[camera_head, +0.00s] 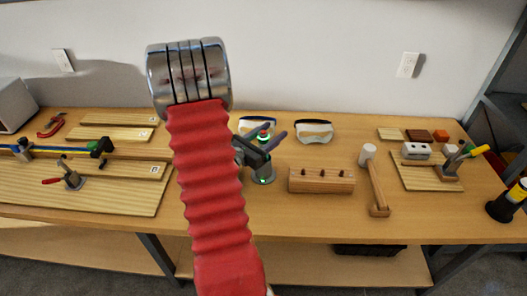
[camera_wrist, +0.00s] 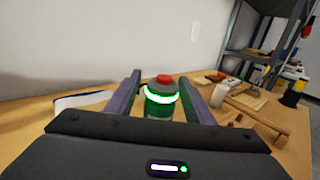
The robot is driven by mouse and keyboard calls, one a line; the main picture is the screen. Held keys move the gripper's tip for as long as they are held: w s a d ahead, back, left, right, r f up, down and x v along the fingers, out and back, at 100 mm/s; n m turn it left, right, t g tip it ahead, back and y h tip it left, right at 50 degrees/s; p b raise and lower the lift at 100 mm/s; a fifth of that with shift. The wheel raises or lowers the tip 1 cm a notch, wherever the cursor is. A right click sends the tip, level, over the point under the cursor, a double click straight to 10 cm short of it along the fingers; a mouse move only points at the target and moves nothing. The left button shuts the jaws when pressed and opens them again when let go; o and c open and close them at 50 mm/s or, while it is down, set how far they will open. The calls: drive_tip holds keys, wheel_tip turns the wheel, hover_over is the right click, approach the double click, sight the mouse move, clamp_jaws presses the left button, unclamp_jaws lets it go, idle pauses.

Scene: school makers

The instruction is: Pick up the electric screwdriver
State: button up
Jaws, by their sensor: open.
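The electric screwdriver, as far as I can tell, is the upright green cylinder (camera_wrist: 160,103) with a glowing green ring and a red top. In the wrist view it stands between the two purple-grey fingers of my open gripper (camera_wrist: 163,88), nearer the left one in places, with no clear contact. Its lower part is hidden behind the gripper body. In the head view its glowing top (camera_head: 264,134) shows between the fingers of my gripper (camera_head: 264,131), beyond my red arm. The arm and gripper hide the rest of it.
Safety goggles (camera_head: 314,131) lie behind and to the right. A wooden block with pegs (camera_head: 320,181) and a mallet (camera_head: 375,180) lie to the right. Boards (camera_head: 120,192) and clamps cover the left. A black and yellow cylinder (camera_head: 508,202) stands at the right edge.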

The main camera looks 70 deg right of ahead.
drive_tip(key=shift+c, duration=0.5)
clamp_jaws()
